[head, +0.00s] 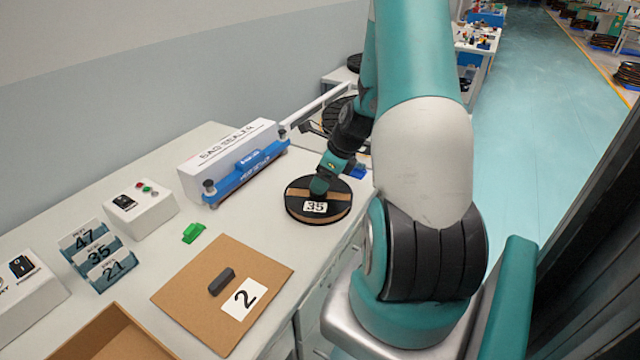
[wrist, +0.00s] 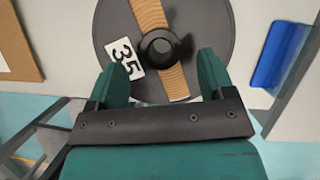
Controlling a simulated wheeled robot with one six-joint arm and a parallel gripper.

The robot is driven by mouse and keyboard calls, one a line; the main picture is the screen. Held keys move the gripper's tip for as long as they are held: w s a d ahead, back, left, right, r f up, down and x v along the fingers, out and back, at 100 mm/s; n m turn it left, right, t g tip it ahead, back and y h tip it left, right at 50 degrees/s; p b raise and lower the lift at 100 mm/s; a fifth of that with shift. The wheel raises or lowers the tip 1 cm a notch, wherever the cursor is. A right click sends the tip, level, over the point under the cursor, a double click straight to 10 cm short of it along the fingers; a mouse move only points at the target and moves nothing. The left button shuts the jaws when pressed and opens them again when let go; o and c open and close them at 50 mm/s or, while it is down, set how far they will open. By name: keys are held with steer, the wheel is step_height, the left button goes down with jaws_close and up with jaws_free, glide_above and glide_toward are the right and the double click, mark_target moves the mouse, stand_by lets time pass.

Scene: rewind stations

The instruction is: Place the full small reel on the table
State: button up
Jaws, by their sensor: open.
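The small reel (head: 318,207) is a black disc with a tan band across it and a white label reading 35. It lies flat on the white table (head: 228,222), near the table's right edge. In the wrist view the reel (wrist: 112,30) shows a round black hub at its middle. My gripper (wrist: 163,72) is open just above the reel, its two green fingers on either side of and slightly short of the hub. In the head view my gripper (head: 320,186) is over the reel and hides part of it. I cannot tell whether the fingers touch it.
A brown board (head: 205,270) labelled 2 bears a dark block (head: 221,281). A green clip (head: 193,232), a control box (head: 140,208) and number cards (head: 98,250) stand left. Clear table lies between board and reel.

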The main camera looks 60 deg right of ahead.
steer(key=a+v, duration=0.1)
steer(key=v, duration=0.8)
steer(key=shift+d, duration=0.4)
steer(key=w+a+r+n+g+y, duration=0.1)
steer(key=w+a+r+n, duration=0.15)
steer(key=a+n, duration=0.4)
steer(key=w+a+r+n, duration=0.1)
steer(key=a+r+n, duration=0.2)
steer(key=a+n, duration=0.35)
steer(key=w+a+r+n+g+y, duration=0.1)
steer(key=w+a+r+n, duration=0.1)
steer(key=a+n, duration=0.5)
steer(key=s+a+r+n+g, duration=0.1)
steer(key=s+a+r+n, duration=0.1)
steer(key=s+a+n, duration=0.5)
steer(key=s+a+r+n+g, duration=0.1)
steer(key=s+a+r+n, duration=0.2)
steer(key=s+a+n, duration=0.4)
steer(key=a+n, duration=0.6)
steer(key=a, duration=0.1)
steer(key=shift+s+a+r+g+y, duration=0.25)
steer(key=shift+s+r+g+y, duration=0.05)
steer(key=shift+y, duration=0.1)
steer(key=shift+d, duration=0.1)
